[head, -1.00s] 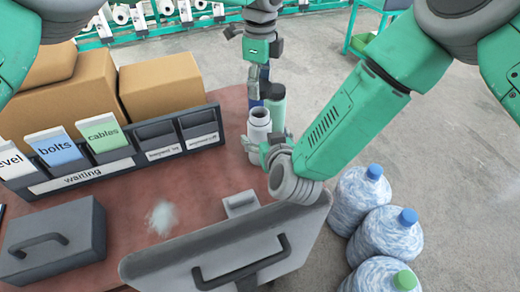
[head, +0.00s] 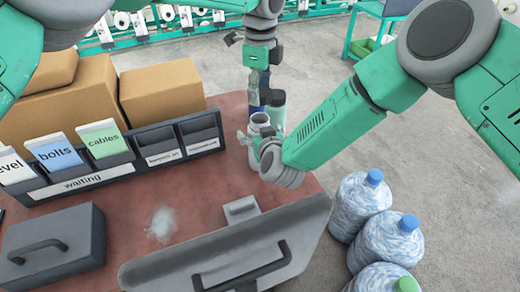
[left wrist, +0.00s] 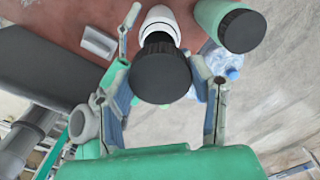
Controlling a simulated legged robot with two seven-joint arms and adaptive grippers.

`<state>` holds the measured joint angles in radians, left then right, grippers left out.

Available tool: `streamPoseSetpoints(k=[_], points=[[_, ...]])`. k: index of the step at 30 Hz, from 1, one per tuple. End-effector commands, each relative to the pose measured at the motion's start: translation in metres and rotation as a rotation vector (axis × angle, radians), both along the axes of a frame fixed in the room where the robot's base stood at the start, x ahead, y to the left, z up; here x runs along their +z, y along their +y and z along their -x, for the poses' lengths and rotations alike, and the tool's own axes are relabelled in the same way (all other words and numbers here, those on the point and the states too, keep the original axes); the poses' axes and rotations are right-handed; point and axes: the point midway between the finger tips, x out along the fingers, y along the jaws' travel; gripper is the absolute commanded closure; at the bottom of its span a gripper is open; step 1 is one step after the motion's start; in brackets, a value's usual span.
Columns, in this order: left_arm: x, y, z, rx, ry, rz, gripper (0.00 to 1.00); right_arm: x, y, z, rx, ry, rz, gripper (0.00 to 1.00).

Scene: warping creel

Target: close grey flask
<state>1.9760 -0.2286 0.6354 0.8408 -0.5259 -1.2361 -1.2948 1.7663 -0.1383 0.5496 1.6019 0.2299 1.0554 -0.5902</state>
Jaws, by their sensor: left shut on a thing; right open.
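The grey flask (head: 259,121), pale and upright, stands near the table's far right edge with its mouth uncovered. It also shows in the left wrist view (left wrist: 160,20), beyond a dark cap (left wrist: 160,72). My left gripper (head: 264,97) is above the flask, pointing down; in the left wrist view it is shut on the dark cap. In the head view the cap is hard to make out among the fingers. My right gripper (head: 255,138) is open at the flask's near side; I cannot tell whether it touches it.
A black rack (head: 175,147) lies left, a grey toolbox (head: 235,255) in front. Water bottles (head: 365,200) stand right.

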Motion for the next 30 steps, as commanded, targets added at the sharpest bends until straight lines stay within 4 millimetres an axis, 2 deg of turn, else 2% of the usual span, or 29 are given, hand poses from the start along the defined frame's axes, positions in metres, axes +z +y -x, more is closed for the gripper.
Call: streamPoseSetpoints(k=[8, 9, 11, 15, 16, 20, 30], points=[[0.0, 0.0, 0.0, 0.0, 0.0, 0.0, 0.71, -0.001, 0.001, -0.002, 0.001, 0.0, 0.001, 0.18], [0.0, 0.0, 0.0, 0.0, 0.0, 0.0, 0.71, -0.001, 0.001, -0.001, 0.001, 0.0, 0.001, 0.21], [0.0, 0.0, 0.0, 0.0, 0.0, 0.0, 0.71, -0.001, 0.001, -0.002, 0.001, 0.0, 0.001, 0.43], [0.0, 0.0, 0.0, 0.0, 0.0, 0.0, 0.71, -0.001, 0.001, -0.001, 0.0, 0.0, 0.001, 0.92], [0.0, 0.0, 0.0, 0.0, 0.0, 0.0, 0.71, -0.001, 0.001, -0.001, 0.0, 0.0, 0.001, 0.96], [-0.004, 0.0, 0.0, 0.0, 0.001, 0.0, 0.71, -0.001, 0.0, -0.002, 0.0, 0.0, 0.001, 0.96], [-0.047, 0.001, 0.002, 0.001, 0.001, 0.0, 0.71, -0.001, 0.0, -0.002, 0.0, 0.0, 0.0, 0.96]])
